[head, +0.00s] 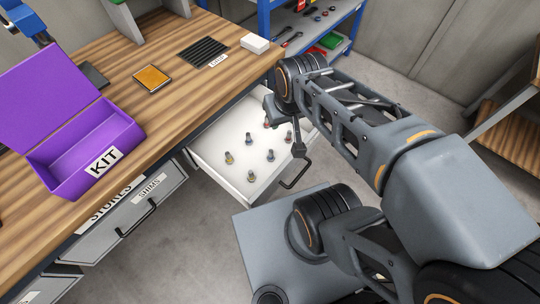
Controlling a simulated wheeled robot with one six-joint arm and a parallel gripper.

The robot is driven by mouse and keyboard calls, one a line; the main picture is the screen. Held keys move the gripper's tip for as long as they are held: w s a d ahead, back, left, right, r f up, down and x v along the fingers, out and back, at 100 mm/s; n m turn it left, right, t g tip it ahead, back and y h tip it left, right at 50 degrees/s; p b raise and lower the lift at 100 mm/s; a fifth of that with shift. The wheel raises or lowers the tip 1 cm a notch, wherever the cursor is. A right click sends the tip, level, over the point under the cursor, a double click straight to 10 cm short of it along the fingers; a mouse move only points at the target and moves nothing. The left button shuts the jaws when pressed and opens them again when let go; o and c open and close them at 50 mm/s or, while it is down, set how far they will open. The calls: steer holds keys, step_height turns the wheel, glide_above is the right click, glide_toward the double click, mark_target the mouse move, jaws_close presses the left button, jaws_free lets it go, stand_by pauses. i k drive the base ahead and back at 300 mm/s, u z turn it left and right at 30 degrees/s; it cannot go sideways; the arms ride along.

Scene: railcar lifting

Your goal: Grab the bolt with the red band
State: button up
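Several small upright bolts stand in the open white drawer (212,151) below the bench. One bolt (266,125) shows a hint of red close to my gripper and is partly hidden by it. Other bolts stand nearby: a yellowish one (229,158), a bluish one (248,139), and another yellowish one (252,176) at the front. The bands are too small to read surely. My gripper (285,130) hangs over the drawer's right part, seen from the side. Its finger gap is not clear, and I cannot tell whether it touches a bolt.
The wooden bench (175,105) runs along the left, with an open purple KIT box (80,180) on it. A yellow-orange pad (151,78), black ribbed tray (204,52) and white block (255,43) lie behind. A blue shelf (325,25) stands at the back. The drawer handle (296,176) juts forward.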

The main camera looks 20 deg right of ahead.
mark_target(288, 140)
steer(key=u, duration=3.45)
steer(key=k, duration=0.7)
steer(key=z, duration=1.25)
